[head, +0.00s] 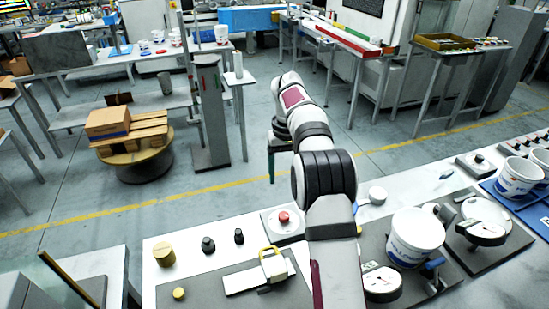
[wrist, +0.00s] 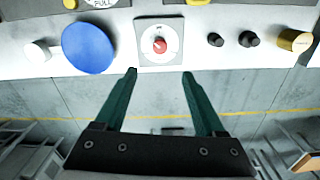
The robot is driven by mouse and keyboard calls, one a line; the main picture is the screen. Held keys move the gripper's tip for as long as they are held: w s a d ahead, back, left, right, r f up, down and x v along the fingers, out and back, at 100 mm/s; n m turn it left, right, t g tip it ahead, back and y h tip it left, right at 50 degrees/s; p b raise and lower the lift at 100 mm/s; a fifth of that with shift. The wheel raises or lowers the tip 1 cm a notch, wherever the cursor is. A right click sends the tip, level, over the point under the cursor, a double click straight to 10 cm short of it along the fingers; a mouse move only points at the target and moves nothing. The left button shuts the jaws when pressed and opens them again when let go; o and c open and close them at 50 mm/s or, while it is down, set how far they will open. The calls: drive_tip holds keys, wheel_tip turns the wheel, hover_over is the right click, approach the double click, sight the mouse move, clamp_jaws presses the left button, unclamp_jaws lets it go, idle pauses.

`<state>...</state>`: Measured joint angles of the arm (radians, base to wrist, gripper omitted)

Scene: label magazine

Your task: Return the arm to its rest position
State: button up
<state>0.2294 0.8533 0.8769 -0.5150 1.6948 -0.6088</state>
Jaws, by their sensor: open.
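My gripper (wrist: 160,76) is open and empty in the wrist view, its two green fingers apart. The fingers point toward the bench edge, with grey floor behind and between them. In the head view a green finger (head: 271,166) hangs down beyond the far edge of the bench; the rest of the gripper is mostly hidden by my arm. My arm reaches from the bench out over the floor. A red button (wrist: 160,45) on a pale square plate lies ahead of the fingertips, apart from them; it also shows in the head view (head: 284,217).
The white bench (head: 150,282) carries a brass cylinder (head: 164,255), black knobs (head: 208,244), a yellow-framed fixture (head: 272,263), a white tub (head: 415,237) and a dial (head: 382,283). A blue disc (wrist: 88,46) stands left of the button. Open floor (head: 235,190) lies beyond.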

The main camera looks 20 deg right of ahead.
drive_tip(key=s+a+r+m+y, duration=0.1)
drive_tip(key=s+a+r, duration=0.35)
drive_tip(key=s, duration=0.45)
drive_tip(key=s+a+r+m, duration=0.1)
drive_tip(key=s+a+r, duration=0.4)
drive_tip(key=s, duration=0.4)
drive_tip(key=s+a+f+m, duration=0.1)
drive_tip(key=s+a+f, duration=0.2)
drive_tip(key=s, duration=0.7)
drive_tip(key=s+a+f+m, duration=0.1)
drive_tip(key=s+a+f, duration=0.2)
drive_tip(key=s, duration=0.7)
drive_tip(key=shift+s+f+y, duration=0.25)
drive_tip(key=shift+f+y, duration=0.15)
drive_tip(key=shift+f, duration=0.2)
